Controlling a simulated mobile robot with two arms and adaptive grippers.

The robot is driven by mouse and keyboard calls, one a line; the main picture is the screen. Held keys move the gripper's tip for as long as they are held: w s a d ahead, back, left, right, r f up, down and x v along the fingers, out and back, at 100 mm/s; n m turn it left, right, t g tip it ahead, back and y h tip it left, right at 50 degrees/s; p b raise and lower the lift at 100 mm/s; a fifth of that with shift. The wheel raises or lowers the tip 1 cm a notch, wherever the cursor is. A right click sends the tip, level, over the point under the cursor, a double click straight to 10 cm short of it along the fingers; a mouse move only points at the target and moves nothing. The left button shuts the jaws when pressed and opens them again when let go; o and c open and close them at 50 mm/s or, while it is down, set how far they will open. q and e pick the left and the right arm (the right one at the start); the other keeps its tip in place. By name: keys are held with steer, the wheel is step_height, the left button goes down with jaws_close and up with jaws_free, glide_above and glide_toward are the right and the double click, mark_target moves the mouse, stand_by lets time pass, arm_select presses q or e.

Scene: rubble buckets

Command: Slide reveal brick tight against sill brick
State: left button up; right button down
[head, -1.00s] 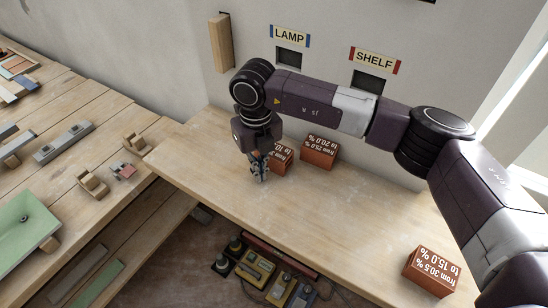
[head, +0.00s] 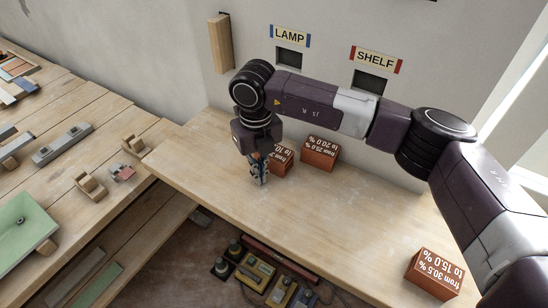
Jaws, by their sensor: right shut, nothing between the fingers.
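Three red-brown bricks with white printed text lie on the wooden bench. One brick (head: 283,160) is partly hidden behind my right gripper (head: 260,182). A second brick (head: 320,154) stands just right of it, near the wall; a narrow gap seems to show between them. A third brick (head: 434,273) lies apart at the front right. I cannot tell which is the reveal brick and which the sill brick. My right gripper points down, shut and empty, beside the left face of the partly hidden brick; whether it touches is unclear. My left gripper is out of view.
The bench (head: 350,215) is clear between the bricks at the back and the one at front right. The wall has openings labelled LAMP (head: 290,36) and SHELF (head: 376,59). A side table (head: 75,150) at left holds blocks and tools.

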mark_target(276, 154)
stand_by(0.3)
steer(key=shift+w+d+b, duration=0.5)
steer(key=shift+w+d, duration=0.15)
steer(key=shift+w, duration=0.25)
steer(key=shift+w+d+b, duration=0.45)
steer(key=shift+w+d, duration=0.15)
steer(key=shift+w, duration=0.25)
steer(key=shift+w+d+b, duration=0.5)
steer(key=shift+w+d, duration=0.4)
steer(key=shift+w, duration=0.3)
steer(key=shift+w+d+b, duration=0.5)
steer(key=shift+w+d, duration=0.35)
steer(key=shift+w, duration=0.35)
steer(key=shift+s+a, duration=0.7)
steer(key=shift+s, duration=0.3)
steer(key=shift+r+p, duration=2.25)
steer(key=shift+r, duration=2.25)
